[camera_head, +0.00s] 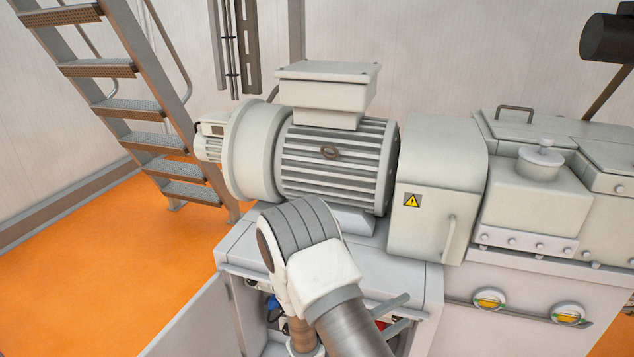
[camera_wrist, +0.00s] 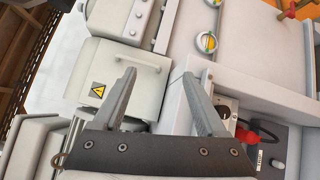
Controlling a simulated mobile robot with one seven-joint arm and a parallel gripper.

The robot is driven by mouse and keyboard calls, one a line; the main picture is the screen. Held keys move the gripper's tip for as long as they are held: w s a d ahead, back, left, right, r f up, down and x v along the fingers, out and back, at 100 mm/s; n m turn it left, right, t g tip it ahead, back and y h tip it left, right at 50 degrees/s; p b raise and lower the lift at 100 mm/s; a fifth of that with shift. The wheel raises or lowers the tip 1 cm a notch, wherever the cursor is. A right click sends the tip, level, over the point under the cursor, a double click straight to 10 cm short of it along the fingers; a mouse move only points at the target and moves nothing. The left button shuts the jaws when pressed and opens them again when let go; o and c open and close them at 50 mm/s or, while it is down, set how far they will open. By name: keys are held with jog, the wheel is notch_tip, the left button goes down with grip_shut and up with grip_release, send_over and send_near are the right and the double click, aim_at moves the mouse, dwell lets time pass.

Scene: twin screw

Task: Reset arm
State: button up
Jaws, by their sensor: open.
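My gripper (camera_wrist: 158,95) shows in the wrist view with its two dark grey fingers spread apart. Nothing is between the fingers. It is in front of the machine, near the pale cover with the yellow warning sign (camera_wrist: 98,90) and the open cabinet (camera_wrist: 255,100) below. In the head view my arm bends down at the middle in front of the cabinet.
A large ribbed motor (camera_head: 335,160) stands on the machine base. The open cabinet door (camera_head: 190,318) sticks out at the lower left. Metal stairs (camera_head: 150,110) stand behind on the left. The orange floor (camera_head: 90,255) at the left is clear.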

jog(key=s+d+r+m+g+y, duration=0.3)
jog(key=s+r+m+g, duration=0.15)
jog(key=s+r, duration=0.25)
jog(key=s+d+r+m+g+y, duration=0.2)
jog(key=s+r+m+g+y, duration=0.1)
jog(key=s+r+g, duration=0.35)
jog(key=s+a+r+t+y, duration=0.7)
jog(key=a+r+y, duration=0.2)
jog(key=r, duration=0.2)
jog(key=shift+s+m+y, duration=0.15)
jog(key=shift+m+y, duration=0.2)
jog(key=shift+y, duration=0.05)
jog(key=shift+d+r, duration=0.1)
